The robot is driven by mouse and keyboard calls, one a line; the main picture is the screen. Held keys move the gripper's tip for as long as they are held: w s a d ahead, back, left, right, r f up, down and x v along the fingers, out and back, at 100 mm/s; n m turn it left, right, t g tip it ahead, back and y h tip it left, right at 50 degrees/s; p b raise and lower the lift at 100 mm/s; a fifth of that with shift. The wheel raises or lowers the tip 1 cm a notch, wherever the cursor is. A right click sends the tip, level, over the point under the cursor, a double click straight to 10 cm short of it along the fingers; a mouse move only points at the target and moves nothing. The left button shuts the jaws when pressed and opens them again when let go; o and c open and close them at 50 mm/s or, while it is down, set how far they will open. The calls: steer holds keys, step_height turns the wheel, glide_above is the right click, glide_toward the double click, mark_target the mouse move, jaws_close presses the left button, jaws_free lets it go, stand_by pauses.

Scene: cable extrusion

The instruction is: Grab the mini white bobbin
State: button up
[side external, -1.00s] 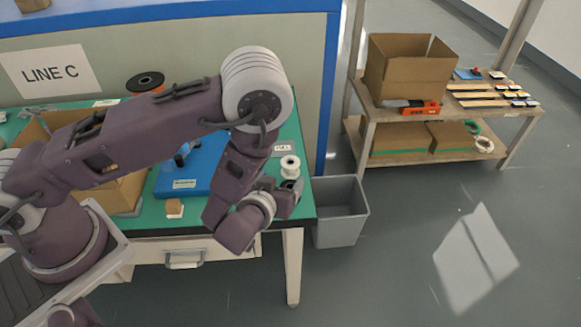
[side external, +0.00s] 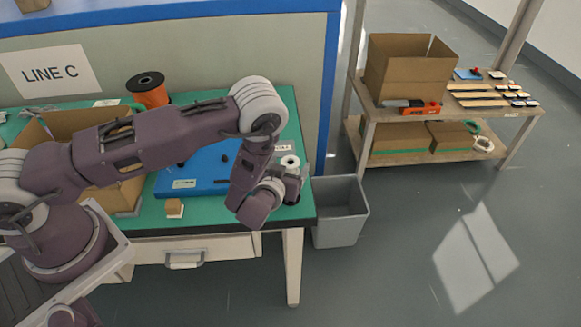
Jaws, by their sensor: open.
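The mini white bobbin (side external: 290,162) stands upright near the right end of the green table (side external: 226,215), partly hidden behind my gripper. My gripper (side external: 297,186) is just in front of the bobbin, close to it in the picture. Its jaws are open, though the fingertips are small and partly hidden by the wrist. I cannot tell whether they touch the bobbin or are around it.
A blue board (side external: 180,187) lies left of my gripper and a small wooden block (side external: 174,207) sits near the front edge. An open cardboard box (side external: 60,124) and an orange spool (side external: 150,91) are further left. A grey bin (side external: 341,211) stands off the table's right end.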

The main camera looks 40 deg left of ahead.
steer(key=shift+c, duration=0.5)
steer(key=c, duration=1.4)
